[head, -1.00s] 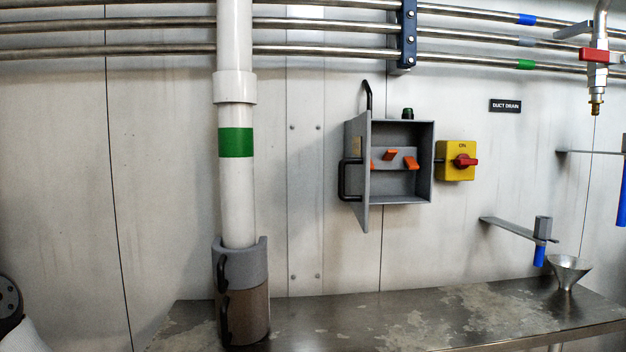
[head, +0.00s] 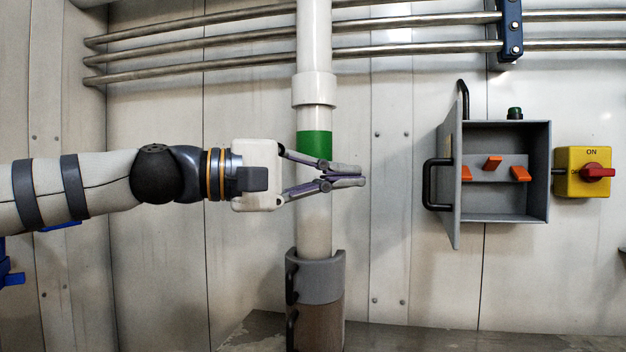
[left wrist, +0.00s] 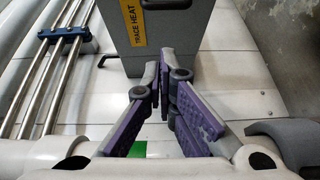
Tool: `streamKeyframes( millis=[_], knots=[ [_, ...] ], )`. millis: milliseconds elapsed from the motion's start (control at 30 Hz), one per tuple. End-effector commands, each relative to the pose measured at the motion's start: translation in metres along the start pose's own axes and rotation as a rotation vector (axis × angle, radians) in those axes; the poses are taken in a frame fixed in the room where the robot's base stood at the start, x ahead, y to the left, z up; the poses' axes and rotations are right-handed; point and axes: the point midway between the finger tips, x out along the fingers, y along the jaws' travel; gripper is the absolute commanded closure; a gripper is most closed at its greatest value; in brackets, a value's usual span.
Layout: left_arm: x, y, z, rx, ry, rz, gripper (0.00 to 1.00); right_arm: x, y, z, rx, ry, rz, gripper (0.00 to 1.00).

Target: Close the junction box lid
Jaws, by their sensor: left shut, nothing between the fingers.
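The grey junction box (head: 505,202) is on the wall at the right of the head view. Its lid (head: 449,185) stands open, swung out on the left side, with a black handle (head: 430,184) on its outer face. Orange levers show inside the box. My left gripper (head: 362,177) is shut and empty, in front of the white pipe and left of the lid, apart from it. In the left wrist view the shut fingers (left wrist: 167,75) point toward a grey face with a yellow "TRACE HEAT" label (left wrist: 139,33), seemingly the lid. My right gripper is not in view.
A white vertical pipe (head: 314,118) with a green band stands behind my left gripper. A grey and brown sleeve (head: 320,285) surrounds its base. A yellow switch (head: 581,173) with a red knob is right of the box. The wall between pipe and lid is clear.

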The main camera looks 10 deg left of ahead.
Motion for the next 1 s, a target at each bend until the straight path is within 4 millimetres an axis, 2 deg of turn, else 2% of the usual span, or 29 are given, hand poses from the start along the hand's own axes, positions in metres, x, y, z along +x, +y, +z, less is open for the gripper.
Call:
streamKeyframes(
  millis=[133, 300, 500, 1000],
  knots=[
    [0.032, -0.001, 0.001, -0.001, -0.003, -0.002, 1.00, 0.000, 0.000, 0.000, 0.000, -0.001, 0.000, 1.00],
    [0.049, 0.001, 0.022, 0.002, -0.002, -0.001, 1.00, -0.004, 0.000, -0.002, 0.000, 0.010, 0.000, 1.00],
    [0.056, 0.000, 0.029, 0.001, 0.000, -0.001, 1.00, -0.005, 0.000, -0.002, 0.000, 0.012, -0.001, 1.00],
    [0.058, 0.000, 0.030, 0.001, 0.001, -0.002, 1.00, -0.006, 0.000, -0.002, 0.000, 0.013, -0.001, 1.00]
  ],
)
